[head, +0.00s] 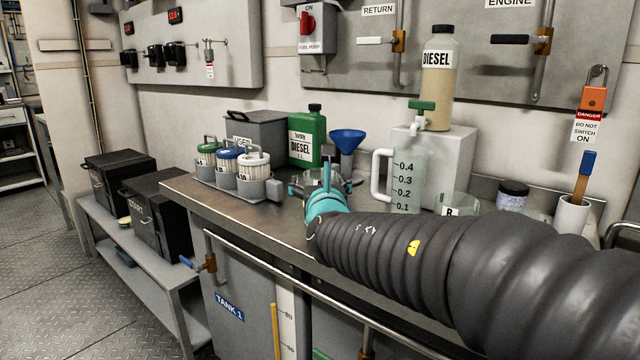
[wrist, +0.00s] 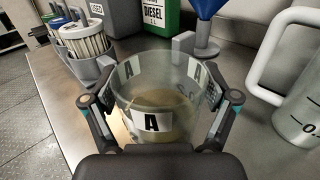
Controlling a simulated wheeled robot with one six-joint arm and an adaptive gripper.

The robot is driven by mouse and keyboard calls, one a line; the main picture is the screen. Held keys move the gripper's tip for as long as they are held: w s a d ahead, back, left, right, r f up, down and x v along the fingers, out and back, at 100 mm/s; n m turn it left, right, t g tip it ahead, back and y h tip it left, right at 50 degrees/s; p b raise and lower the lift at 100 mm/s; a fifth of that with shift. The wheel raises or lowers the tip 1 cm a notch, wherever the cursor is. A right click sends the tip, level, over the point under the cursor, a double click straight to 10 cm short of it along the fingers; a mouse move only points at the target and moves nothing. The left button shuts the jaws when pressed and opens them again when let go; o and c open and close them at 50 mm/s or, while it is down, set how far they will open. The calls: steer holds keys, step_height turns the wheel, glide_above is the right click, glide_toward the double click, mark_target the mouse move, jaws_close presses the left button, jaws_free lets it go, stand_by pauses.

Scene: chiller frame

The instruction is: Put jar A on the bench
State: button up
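Jar A (wrist: 153,98) is a clear glass jar with white labels marked A and some brownish liquid at its bottom. In the wrist view it stands upright between the two fingers of my gripper (wrist: 160,105), which lie close against its left and right sides. In the head view my gripper (head: 322,190) is over the bench (head: 228,206), and the jar is mostly hidden behind it. The jar is over the grey bench top, low down; I cannot tell whether its base touches the surface.
A measuring jug (head: 405,182) and jar B (head: 457,206) are to the right. The bench's front left is clear.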

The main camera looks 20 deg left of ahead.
steer(key=shift+r, duration=0.1)
steer(key=shift+r+p, duration=0.15)
steer(key=shift+p, duration=0.15)
steer(key=b+v, duration=0.1)
steer(key=v, duration=1.1)
